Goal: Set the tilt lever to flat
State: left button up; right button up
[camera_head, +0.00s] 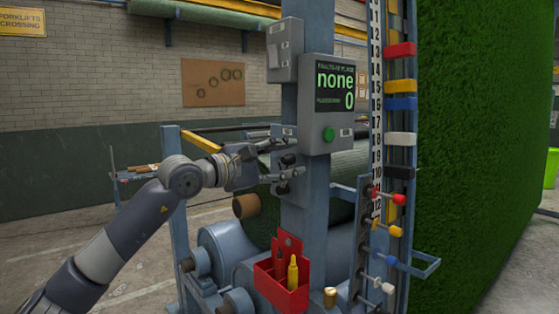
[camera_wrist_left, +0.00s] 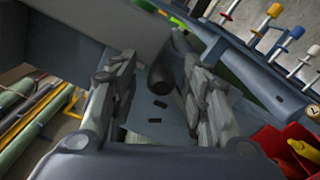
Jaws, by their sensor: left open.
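A lever with a dark rounded knob (camera_wrist_left: 161,76) shows in the left wrist view, between and just beyond the open fingers; I take it to be the tilt lever. In the head view a small dark knob (camera_head: 288,159) shows at the blue-grey post, close to the fingertips. My left gripper (camera_head: 291,158) comes in from the left at the post, below the display box. It is open, with nothing between its pads, and its two fingers also show in the left wrist view (camera_wrist_left: 160,95). I cannot tell whether a finger touches the lever. My right gripper is out of view.
A display box (camera_head: 329,104) with a green button reads "none" and "0". A red tray (camera_head: 281,284) holding a yellow marker hangs below on the post (camera_head: 315,205). Coloured tags and pegs line the rail at right, beside the green turf (camera_head: 480,140). Rollers stand below.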

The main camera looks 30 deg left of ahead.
pick_arm(q)
jog(key=v, duration=1.2)
dwell(0.5)
jog(key=shift+a, duration=0.1)
dwell(0.4)
